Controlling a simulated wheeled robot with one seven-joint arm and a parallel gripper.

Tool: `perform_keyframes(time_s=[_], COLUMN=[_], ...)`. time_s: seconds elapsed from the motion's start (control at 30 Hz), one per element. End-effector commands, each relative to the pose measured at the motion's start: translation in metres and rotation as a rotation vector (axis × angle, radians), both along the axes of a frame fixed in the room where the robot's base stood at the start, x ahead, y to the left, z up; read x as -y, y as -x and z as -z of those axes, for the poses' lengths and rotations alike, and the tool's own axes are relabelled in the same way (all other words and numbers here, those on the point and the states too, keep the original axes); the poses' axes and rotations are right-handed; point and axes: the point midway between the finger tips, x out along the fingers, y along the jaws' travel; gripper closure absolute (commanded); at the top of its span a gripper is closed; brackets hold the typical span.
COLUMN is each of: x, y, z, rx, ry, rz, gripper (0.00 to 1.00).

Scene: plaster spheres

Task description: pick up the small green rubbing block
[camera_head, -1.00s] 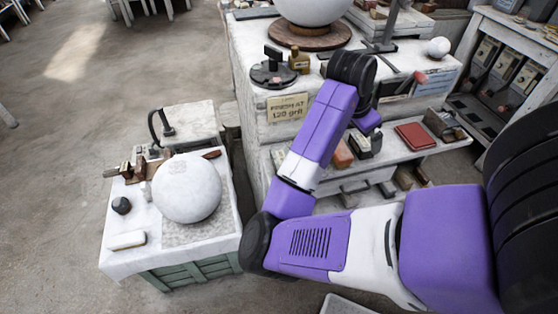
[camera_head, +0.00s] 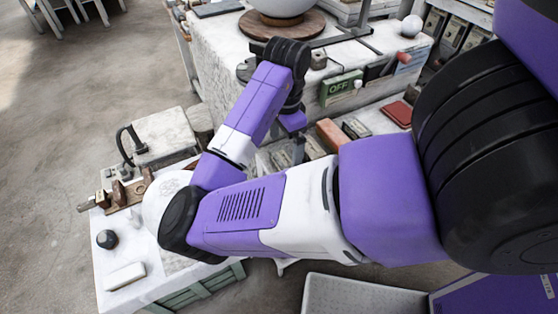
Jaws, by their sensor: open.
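My gripper (camera_head: 297,150) points down in front of the white workbench, over the low shelf at its front. Only its purple body and part of a dark finger show, small and partly behind my arm; I see nothing held. Several small blocks lie on the shelf below and beside it, among them an orange-red block (camera_head: 331,135) and a grey-and-dark block (camera_head: 355,127). I cannot make out which block, if any, is the small green rubbing block; my forearm hides part of the shelf.
The workbench (camera_head: 217,42) carries a large plaster sphere (camera_head: 283,6) on a wooden turntable. A green OFF sign (camera_head: 340,88) is on its front. A red flat box (camera_head: 398,113) lies at the shelf's right. A low table (camera_head: 118,266) at left holds another sphere, partly behind my arm.

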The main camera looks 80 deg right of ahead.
Motion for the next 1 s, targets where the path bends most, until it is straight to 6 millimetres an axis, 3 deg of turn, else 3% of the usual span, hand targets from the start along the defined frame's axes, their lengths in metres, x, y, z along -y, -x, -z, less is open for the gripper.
perform_keyframes(time_s=[0.4, 0.7, 0.77, 1.0], x=[-0.005, -0.004, -0.004, -0.004], y=[0.000, 0.000, 0.000, 0.000], z=[0.050, 0.057, 0.057, 0.057], rx=[-0.002, 0.000, 0.000, 0.000], ry=[-0.001, 0.001, 0.001, 0.001], rz=[-0.002, 0.000, 0.000, 0.000], gripper=[0.00, 0.00, 0.08, 0.55])
